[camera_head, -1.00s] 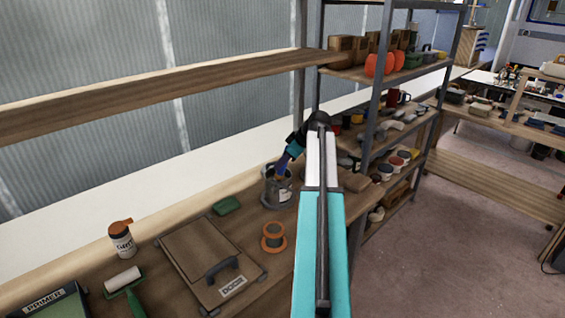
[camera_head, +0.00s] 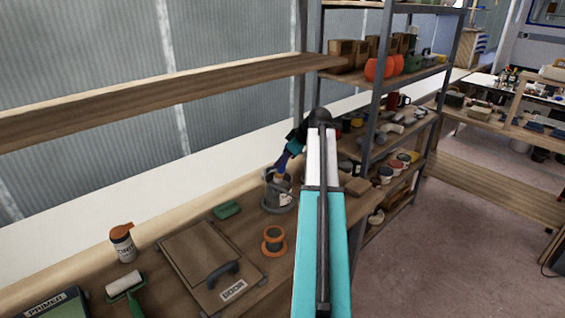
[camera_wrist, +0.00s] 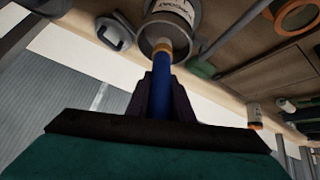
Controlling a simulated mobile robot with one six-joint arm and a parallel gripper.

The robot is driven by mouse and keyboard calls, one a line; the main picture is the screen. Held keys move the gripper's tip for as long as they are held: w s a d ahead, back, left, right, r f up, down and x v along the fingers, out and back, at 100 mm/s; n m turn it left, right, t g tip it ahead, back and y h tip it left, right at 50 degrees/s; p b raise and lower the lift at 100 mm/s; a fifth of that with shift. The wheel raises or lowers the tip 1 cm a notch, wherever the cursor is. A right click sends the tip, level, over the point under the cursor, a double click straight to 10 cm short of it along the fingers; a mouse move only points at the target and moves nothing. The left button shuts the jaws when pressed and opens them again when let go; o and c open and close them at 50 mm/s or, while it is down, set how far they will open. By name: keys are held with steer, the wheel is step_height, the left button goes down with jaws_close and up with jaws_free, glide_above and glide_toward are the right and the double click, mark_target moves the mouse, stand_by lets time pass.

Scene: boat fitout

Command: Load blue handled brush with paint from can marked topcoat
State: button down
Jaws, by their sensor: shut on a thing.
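My gripper (camera_wrist: 162,98) is shut on the blue handle of the brush (camera_wrist: 161,78). In the wrist view the brush's yellowish collar reaches the mouth of a grey can (camera_wrist: 146,36); the bristles are hard to make out. In the head view the blue brush (camera_head: 283,160) slants down over the open grey can (camera_head: 274,199) on the wooden bench. My gripper shows only partly there, behind my arm.
A shelf rack (camera_head: 376,110) stands right.

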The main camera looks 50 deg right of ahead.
steer(key=shift+r+p, duration=0.75)
steer(key=shift+r, duration=1.35)
steer(key=shift+r, duration=0.1)
